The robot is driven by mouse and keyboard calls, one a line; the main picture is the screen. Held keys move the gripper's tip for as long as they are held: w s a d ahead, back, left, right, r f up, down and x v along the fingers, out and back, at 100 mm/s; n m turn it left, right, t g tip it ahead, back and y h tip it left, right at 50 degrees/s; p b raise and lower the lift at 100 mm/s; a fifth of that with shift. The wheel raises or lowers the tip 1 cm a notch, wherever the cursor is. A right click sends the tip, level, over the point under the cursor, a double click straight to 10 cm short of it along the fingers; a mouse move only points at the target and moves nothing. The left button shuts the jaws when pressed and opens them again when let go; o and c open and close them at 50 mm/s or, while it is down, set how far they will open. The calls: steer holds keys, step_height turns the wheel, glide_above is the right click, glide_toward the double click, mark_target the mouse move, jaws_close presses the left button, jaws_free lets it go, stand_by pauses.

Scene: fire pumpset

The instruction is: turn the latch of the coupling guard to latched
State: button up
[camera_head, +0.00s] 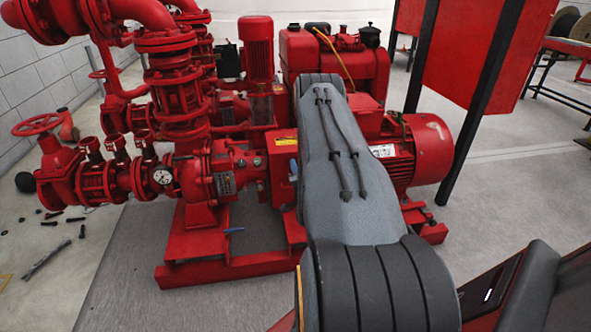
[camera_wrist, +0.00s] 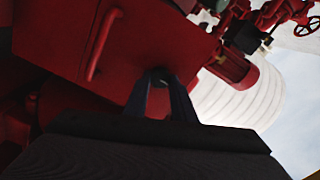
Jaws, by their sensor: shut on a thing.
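The coupling guard (camera_head: 283,160) is a red box with a yellow label, in the middle of the pumpset in the head view.
The red motor (camera_head: 425,150) stands right of my arm. Red valves and pipes (camera_head: 180,90) crowd the left side. A red panel on dark posts (camera_head: 465,50) stands behind right. Loose bolts and tools (camera_head: 45,262) lie on the left floor.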

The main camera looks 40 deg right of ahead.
steer(key=shift+s+f, duration=0.15)
steer(key=o, duration=1.1)
steer(key=shift+c, duration=0.2)
steer(key=shift+a, duration=0.1)
steer(key=p+v, duration=0.1)
steer(key=v, duration=0.6)
steer(key=shift+s+a, duration=0.15)
steer(key=shift+s, duration=0.15)
